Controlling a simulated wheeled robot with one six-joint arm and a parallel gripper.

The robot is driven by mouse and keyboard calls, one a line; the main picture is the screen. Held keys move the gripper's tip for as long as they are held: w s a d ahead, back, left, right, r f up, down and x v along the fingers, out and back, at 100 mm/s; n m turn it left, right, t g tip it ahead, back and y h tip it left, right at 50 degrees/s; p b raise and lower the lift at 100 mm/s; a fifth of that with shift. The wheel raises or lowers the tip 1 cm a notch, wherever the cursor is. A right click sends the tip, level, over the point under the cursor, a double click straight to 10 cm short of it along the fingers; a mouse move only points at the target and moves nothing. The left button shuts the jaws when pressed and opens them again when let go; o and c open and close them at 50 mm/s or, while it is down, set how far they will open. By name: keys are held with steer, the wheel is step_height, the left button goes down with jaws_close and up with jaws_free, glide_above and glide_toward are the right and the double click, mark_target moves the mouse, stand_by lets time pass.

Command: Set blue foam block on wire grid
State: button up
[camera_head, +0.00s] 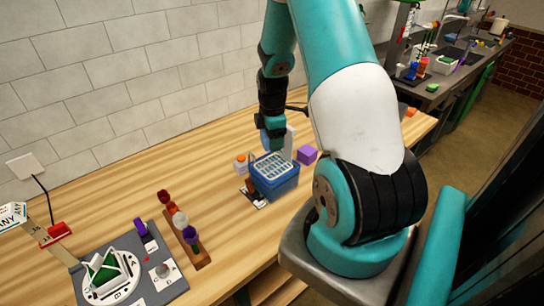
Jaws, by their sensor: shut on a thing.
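My gripper (272,146) points down just above the wire grid (273,165). It is shut on a small blue piece, the blue foam block (270,137), which is partly hidden by the fingers and hard to make out at this size. The white wire grid lies across the top of a blue box (277,186) on the wooden table. I cannot tell whether the block touches the grid.
A purple cube (307,154) sits right of the box, and a small orange-topped jar (240,164) left of it. The back left tabletop is clear.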

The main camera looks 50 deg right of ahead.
steer(key=b, duration=0.3)
glide_above(273, 166)
step_height(273, 166, down, 4)
steer(key=shift+w+f, duration=0.1)
steer(key=shift+f, duration=0.1)
steer(key=shift+f, duration=0.1)
steer(key=shift+f+b, duration=1.4)
steer(key=shift+f, duration=0.15)
steer(key=shift+f, duration=0.1)
steer(key=o, duration=1.1)
steer(key=shift+c, duration=0.2)
steer(key=shift+o, duration=0.4)
